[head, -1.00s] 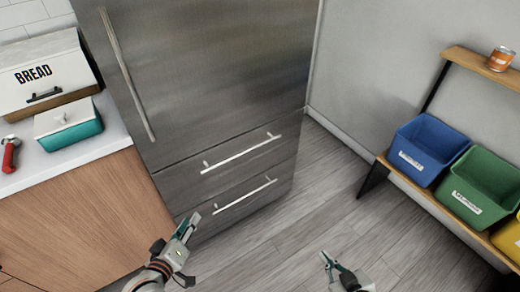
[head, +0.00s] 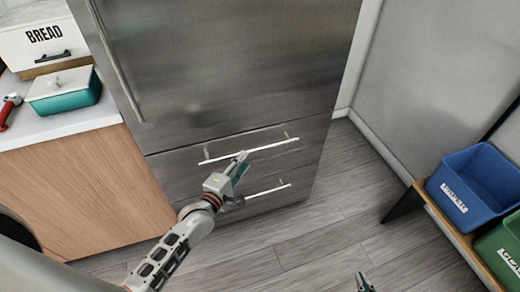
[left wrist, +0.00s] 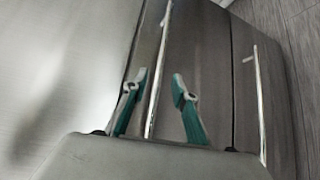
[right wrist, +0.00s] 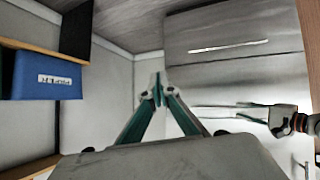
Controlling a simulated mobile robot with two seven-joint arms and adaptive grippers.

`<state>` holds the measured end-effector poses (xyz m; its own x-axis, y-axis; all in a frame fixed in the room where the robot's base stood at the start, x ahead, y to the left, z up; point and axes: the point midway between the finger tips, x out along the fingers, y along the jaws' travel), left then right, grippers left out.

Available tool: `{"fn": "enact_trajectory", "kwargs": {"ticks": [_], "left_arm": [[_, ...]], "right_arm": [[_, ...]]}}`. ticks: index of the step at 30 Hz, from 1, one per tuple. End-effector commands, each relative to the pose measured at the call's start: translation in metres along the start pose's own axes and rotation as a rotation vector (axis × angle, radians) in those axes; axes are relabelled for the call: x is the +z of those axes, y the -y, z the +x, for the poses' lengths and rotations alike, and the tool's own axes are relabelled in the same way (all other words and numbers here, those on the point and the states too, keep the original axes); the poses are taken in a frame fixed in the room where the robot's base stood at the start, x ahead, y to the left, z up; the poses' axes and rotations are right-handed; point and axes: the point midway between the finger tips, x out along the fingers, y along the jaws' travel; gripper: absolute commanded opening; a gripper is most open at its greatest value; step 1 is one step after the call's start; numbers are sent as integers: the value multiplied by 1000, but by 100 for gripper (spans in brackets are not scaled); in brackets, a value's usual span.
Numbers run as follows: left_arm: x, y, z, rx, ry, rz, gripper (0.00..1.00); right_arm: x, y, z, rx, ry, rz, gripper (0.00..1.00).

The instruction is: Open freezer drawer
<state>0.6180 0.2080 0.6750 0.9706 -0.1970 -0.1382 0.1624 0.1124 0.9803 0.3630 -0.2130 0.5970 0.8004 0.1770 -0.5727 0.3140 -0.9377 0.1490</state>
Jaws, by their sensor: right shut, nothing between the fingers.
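The stainless fridge (head: 220,70) has two low drawers, both flush with its front. The upper drawer's bar handle (head: 215,157) runs level, and the lower drawer's handle (head: 270,190) is below it. My left gripper (head: 240,160) is at the upper handle. In the left wrist view its fingers (left wrist: 159,92) are open, with the upper handle (left wrist: 157,75) running between them, apart from both fingertips. My right gripper (head: 364,282) shows only at the bottom edge of the head view. In the right wrist view its fingertips (right wrist: 158,90) meet, empty.
A wooden cabinet (head: 80,190) with a white counter stands left of the fridge, bearing a bread box (head: 40,43) and a teal dish (head: 65,95). A low shelf with blue (head: 475,185) and green bins is at right. Floor before the fridge is clear.

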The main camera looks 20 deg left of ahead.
Motion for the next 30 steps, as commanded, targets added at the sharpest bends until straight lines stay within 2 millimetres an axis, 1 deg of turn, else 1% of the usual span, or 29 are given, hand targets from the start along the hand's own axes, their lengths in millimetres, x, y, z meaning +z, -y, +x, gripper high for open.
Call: {"fn": "enact_trajectory", "kwargs": {"ticks": [7, 12, 15, 19, 26, 27, 30], "left_arm": [[0, 2, 35, 0, 0, 2, 28], [0, 2, 58, -2, 0, 3, 28], [0, 2, 67, -2, 0, 2, 28], [0, 1, 73, -2, 0, 3, 28], [0, 0, 74, -1, 0, 4, 28], [0, 0, 74, -1, 0, 4, 25], [0, 0, 74, -1, 0, 4, 0]], "right_arm": [[14, 9, -1, -11, 18, 0, 0], [16, 9, 0, -10, 19, -3, 0], [18, 7, 1, -7, 21, -6, 0], [15, 3, 4, -1, 16, -10, 0], [10, 0, 6, 3, 7, -12, 0], [10, 1, 6, 3, 8, -12, 0], [11, 1, 5, 3, 9, -12, 0]]}}
